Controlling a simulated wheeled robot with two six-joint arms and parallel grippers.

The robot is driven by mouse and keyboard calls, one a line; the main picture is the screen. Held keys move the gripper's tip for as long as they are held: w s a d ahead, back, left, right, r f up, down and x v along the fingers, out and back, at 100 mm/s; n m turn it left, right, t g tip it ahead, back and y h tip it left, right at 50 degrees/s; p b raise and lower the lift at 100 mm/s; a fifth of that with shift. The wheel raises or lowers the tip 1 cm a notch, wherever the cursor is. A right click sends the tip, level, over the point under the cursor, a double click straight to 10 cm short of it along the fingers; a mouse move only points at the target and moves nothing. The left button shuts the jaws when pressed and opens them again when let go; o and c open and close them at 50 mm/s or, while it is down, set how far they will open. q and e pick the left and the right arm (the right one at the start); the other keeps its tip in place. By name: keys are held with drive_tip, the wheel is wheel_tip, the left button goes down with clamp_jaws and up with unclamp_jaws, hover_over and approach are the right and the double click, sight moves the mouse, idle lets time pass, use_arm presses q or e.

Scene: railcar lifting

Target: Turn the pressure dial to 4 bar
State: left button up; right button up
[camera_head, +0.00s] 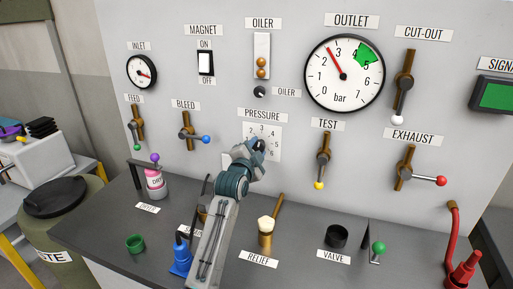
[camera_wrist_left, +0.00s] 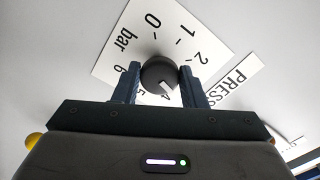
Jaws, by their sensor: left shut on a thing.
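The pressure dial is a black round knob (camera_wrist_left: 158,72) with a white mark, set on a white scale plate numbered in bar (camera_head: 273,151). In the left wrist view the knob sits between the two fingers of my left gripper (camera_wrist_left: 159,82), which is shut on it. The white mark points toward the 4 on the plate (camera_wrist_left: 108,62), whose lower part is partly hidden by the gripper. My right gripper is not seen.
Levers flank the dial: bleed (camera_head: 186,130) on the left, test (camera_head: 323,158) on the right. A small oiler knob (camera_head: 259,91) is above.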

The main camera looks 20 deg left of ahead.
use_arm(q)
drive_tip(key=m, duration=0.4)
drive_tip(key=shift+m+p, duration=0.3)
drive_tip(key=shift+p, duration=0.05)
drive_tip(key=shift+m, duration=0.6)
drive_tip(key=o, duration=1)
drive_tip(key=shift+c, duration=0.2)
